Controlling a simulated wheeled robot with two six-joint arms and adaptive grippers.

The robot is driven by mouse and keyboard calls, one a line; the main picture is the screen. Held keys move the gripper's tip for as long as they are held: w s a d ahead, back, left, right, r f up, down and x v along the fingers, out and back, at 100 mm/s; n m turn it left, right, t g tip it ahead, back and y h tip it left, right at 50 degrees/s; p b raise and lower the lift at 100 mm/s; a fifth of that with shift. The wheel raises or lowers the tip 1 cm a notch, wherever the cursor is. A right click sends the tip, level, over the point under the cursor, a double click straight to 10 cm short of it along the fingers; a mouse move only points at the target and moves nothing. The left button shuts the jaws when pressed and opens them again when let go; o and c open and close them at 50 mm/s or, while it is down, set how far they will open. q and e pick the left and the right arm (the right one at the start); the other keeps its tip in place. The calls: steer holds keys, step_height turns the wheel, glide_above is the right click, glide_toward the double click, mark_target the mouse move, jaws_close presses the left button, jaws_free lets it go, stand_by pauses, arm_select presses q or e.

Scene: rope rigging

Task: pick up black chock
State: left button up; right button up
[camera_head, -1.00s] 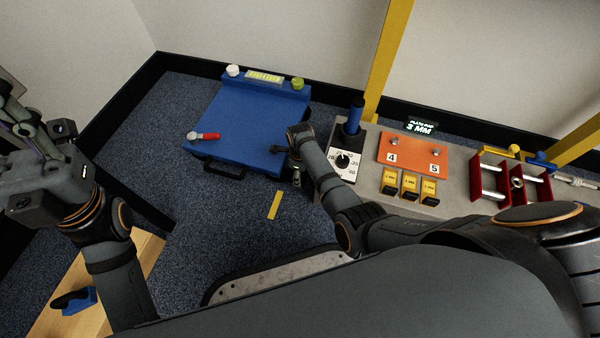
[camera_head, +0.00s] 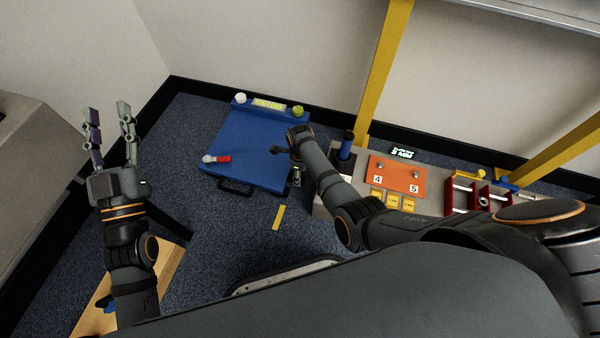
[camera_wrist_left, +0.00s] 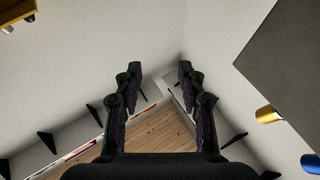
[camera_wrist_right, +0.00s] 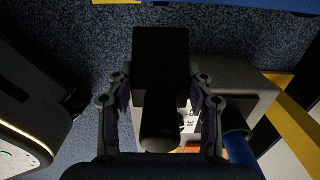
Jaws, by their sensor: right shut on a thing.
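A black block with a rounded grip, which looks like the black chock (camera_wrist_right: 160,50), fills the middle of the right wrist view. My right gripper (camera_wrist_right: 160,82) is shut on it, with one finger on each side of the grip. In the head view my right gripper (camera_head: 297,176) is mostly hidden under its own wrist, by the right edge of the blue case. My left gripper (camera_head: 109,118) is open and empty, raised at the left. Its fingers also stand apart in the left wrist view (camera_wrist_left: 159,72).
The blue case (camera_head: 255,150) with a red lever lies on the carpet. To the right, a grey bench carries an orange panel (camera_head: 397,176), yellow blocks and a red frame (camera_head: 463,196). Yellow posts rise behind. Carpet is clear left of the case.

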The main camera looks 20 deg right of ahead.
steer(key=shift+r+p, duration=0.6)
steer(key=shift+r, duration=0.15)
arm_select(q)
step_height(320, 180, down, 21)
steer(key=s+g+p, duration=0.1)
steer(key=s+g, duration=0.1)
steer(key=g, duration=0.8)
arm_select(e)
steer(key=shift+r, duration=0.5)
steer(key=shift+r+p, duration=0.7)
steer(key=shift+p, duration=0.1)
step_height(320, 180, up, 2)
steer(key=shift+r+p, duration=0.1)
steer(key=shift+p, duration=1)
steer(key=shift+r+p, duration=0.3)
steer(key=shift+p, duration=0.05)
arm_select(q)
steer(key=s+f+g, duration=0.9)
steer(key=s+f, duration=0.1)
steer(key=s, duration=0.4)
steer(key=shift+s+d+f+g+y, duration=0.2)
steer(key=shift+d+g+y, duration=0.1)
steer(key=shift+d+g, duration=0.1)
